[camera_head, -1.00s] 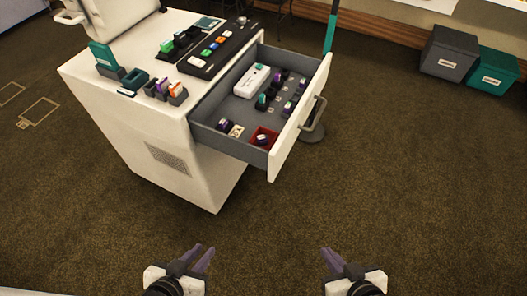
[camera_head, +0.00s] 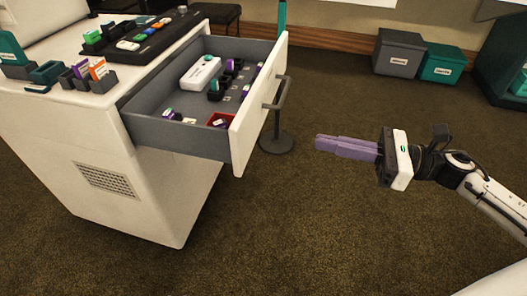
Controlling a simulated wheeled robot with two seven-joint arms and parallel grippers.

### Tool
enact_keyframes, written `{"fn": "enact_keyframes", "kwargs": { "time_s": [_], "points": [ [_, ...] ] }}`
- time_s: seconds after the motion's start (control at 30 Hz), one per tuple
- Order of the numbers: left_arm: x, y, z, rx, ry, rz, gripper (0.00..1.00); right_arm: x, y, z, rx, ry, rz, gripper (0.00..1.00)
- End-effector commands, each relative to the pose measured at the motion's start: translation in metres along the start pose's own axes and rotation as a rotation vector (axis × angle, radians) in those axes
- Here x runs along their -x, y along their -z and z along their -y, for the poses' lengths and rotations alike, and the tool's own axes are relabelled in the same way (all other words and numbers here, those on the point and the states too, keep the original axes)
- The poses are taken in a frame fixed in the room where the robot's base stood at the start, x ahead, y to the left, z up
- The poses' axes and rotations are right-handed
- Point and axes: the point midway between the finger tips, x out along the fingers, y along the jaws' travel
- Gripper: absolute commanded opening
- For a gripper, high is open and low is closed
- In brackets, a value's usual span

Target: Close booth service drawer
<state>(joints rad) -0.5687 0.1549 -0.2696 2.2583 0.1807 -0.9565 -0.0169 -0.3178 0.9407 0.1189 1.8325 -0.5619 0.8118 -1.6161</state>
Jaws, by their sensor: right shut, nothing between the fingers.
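The booth service drawer (camera_head: 262,108) is pulled out of the white cabinet (camera_head: 60,150), toward the right. Its white front carries a grey bar handle (camera_head: 281,92). Inside lie a white box (camera_head: 200,72), a red tray (camera_head: 222,119) and several small purple and dark items. My right gripper (camera_head: 318,143) comes in from the right, its purple fingers together and pointing left toward the drawer front. It is empty and apart from the drawer, right of and lower than the handle in the picture. My left gripper is out of view.
A black control panel (camera_head: 140,40) and small holders with coloured pieces (camera_head: 80,75) stand on the cabinet top. A post with a round dark base (camera_head: 276,143) stands behind the drawer. A grey bin (camera_head: 399,52) and a teal bin (camera_head: 442,63) stand at the back. Brown carpet is clear in front.

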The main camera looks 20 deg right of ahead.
Motion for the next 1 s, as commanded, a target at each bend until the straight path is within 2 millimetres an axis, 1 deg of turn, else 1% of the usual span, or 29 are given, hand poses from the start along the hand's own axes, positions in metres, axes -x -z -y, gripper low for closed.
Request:
{"fn": "enact_keyframes", "kwargs": {
  "time_s": [0.03, 0.17, 0.27, 0.4, 0.7, 0.9, 1.0],
  "points": [
    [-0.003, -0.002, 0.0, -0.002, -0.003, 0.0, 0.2, 0.0, 0.002, -0.001, 0.041, -0.017, -0.01, 0.0],
    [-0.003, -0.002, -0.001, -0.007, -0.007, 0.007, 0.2, -0.01, 0.0, -0.002, 0.07, -0.031, -0.013, 0.0],
    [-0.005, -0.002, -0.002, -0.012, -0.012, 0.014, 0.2, -0.025, 0.0, -0.003, 0.068, -0.031, -0.012, 0.0],
    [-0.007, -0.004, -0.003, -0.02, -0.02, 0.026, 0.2, -0.05, 0.0, -0.003, 0.066, -0.029, -0.01, 0.0],
    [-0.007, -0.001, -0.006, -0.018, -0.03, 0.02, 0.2, -0.101, -0.001, -0.005, 0.063, -0.027, -0.01, 0.0],
    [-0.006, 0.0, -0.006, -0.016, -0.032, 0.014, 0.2, -0.127, 0.001, -0.005, 0.061, -0.026, -0.011, 0.0],
    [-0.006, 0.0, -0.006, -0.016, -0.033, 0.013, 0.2, -0.134, 0.001, -0.005, 0.059, -0.026, -0.011, 0.0]
  ]
}}
